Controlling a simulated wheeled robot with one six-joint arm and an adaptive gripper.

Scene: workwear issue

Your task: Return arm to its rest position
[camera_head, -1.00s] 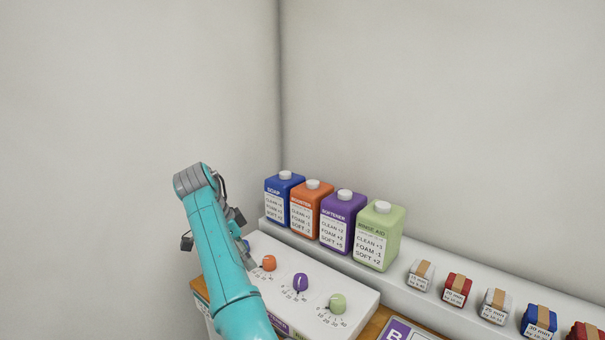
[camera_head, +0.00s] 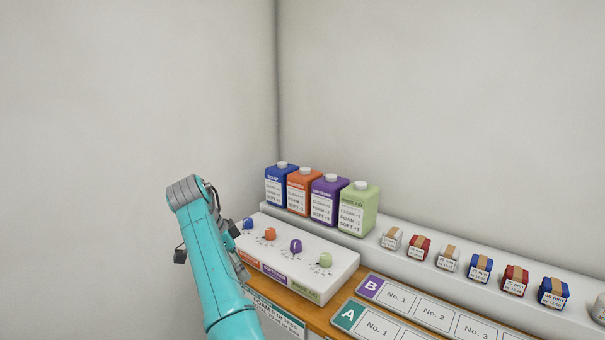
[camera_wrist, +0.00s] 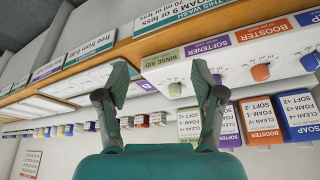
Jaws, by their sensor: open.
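My arm rises at the left of the head view, bent at the top, with its end hidden behind its links. In the wrist view my gripper (camera_wrist: 160,90) is open and empty, its two dark fingers apart. The white dosing panel (camera_head: 290,262) with blue, orange, purple and green knobs lies just right of my arm. In the wrist view, which is upside down, the panel (camera_wrist: 235,68) shows beyond the fingers. I cannot see any contact between gripper and panel.
Blue (camera_head: 278,186), orange (camera_head: 301,192), purple (camera_head: 325,199) and green (camera_head: 357,208) bottles stand on the ledge behind the panel. Several small tagged bundles (camera_head: 480,268) line the ledge to the right. Boards B (camera_head: 371,288) and A (camera_head: 348,316) lie on the wooden counter. Bare walls leave free room above.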

